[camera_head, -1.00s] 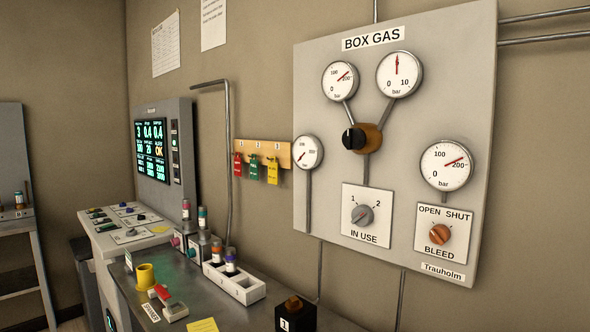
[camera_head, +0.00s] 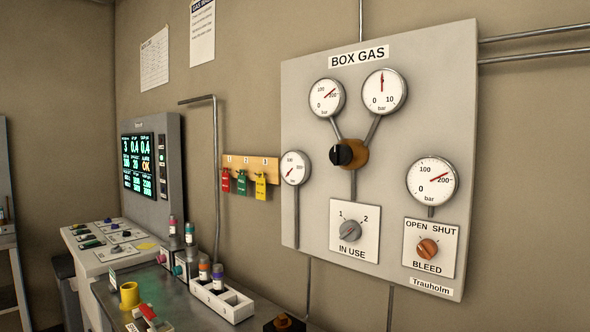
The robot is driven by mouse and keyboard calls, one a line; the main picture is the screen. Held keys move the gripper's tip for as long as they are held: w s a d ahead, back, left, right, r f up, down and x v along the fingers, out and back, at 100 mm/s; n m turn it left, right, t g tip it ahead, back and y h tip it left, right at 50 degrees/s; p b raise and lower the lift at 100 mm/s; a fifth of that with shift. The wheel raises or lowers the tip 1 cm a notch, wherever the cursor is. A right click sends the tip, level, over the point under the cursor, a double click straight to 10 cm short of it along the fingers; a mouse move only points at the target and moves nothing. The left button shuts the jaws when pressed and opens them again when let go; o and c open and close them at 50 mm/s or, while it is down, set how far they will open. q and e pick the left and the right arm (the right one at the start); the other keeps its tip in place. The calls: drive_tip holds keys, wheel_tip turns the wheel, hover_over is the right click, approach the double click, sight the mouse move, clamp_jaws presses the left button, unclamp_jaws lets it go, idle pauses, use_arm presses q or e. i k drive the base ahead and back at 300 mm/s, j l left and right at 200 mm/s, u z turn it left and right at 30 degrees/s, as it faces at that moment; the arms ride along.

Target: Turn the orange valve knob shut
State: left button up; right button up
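The orange valve knob (camera_head: 428,248) is on the BLEED plate (camera_head: 446,262) at the lower right of the BOX GAS panel (camera_head: 464,120). The plate reads OPEN at upper left and SHUT at upper right. The knob's small pointer mark seems to lean up and left, toward OPEN, but it is too small to be sure. A gauge (camera_head: 432,181) above it has its red needle near 200. Neither of my grippers is in view.
A grey selector knob (camera_head: 350,230) marked IN USE and a black knob (camera_head: 341,155) on a brass body sit left on the panel. Space before the panel looks clear.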

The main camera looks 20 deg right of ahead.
sight(427, 248)
drive_tip(key=z, duration=1.4)
drive_tip(key=j+u, duration=0.2)
drive_tip(key=j, duration=0.25)
